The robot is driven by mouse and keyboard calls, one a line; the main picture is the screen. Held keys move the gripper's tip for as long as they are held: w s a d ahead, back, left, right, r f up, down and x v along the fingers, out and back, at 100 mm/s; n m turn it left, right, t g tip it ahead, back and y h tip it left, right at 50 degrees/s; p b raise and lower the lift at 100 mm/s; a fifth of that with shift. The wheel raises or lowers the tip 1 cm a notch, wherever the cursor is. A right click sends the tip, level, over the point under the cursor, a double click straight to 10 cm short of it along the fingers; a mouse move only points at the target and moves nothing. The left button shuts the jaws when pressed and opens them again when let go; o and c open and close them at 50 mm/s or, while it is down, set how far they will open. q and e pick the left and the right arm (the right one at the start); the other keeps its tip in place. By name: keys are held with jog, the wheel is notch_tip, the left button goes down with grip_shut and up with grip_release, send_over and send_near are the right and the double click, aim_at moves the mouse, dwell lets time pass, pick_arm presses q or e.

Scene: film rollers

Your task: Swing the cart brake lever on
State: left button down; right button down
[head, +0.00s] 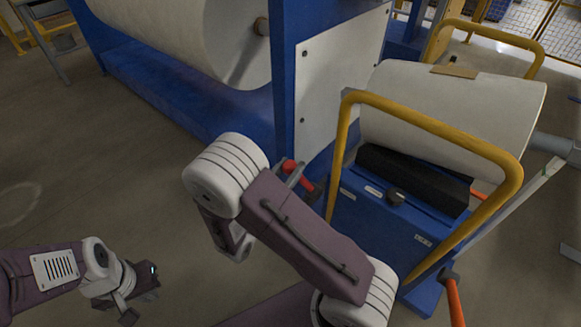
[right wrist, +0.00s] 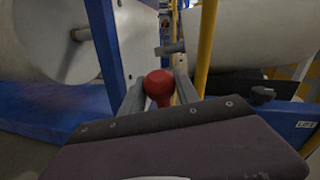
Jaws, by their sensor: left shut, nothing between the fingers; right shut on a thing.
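The cart (head: 385,225) has a blue body, a yellow tube handle (head: 435,125) and a large white roll. A red lever (head: 305,178) sticks out at the cart's left side, partly hidden by my right arm. My right gripper (head: 293,174) is shut around this lever. In the right wrist view, the lever's round red knob (right wrist: 159,84) sits between the two grey fingers of my right gripper (right wrist: 159,92). My left gripper (head: 142,298) is shut and empty, low over the floor at the lower left. The lever's pivot is hidden.
A blue machine frame (head: 285,70) with a white panel (head: 340,75) and a big film roll (head: 160,35) stands behind and left of the cart. The floor (head: 90,170) at left is clear.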

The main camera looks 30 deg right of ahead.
jog(key=s+a+f+b, duration=0.2)
jog(key=a+f, duration=0.3)
jog(key=f, duration=0.3)
jog(key=s+a+f+h+b, duration=0.1)
jog(key=s+a+f+b, duration=0.1)
jog(key=a+f+b, duration=0.2)
jog(key=shift+s+a+f+t, duration=0.4)
jog(key=shift+a+f, duration=0.9)
jog(key=shift+f, duration=0.55)
jog(key=c, duration=0.9)
grip_release()
jog(key=shift+f, duration=0.1)
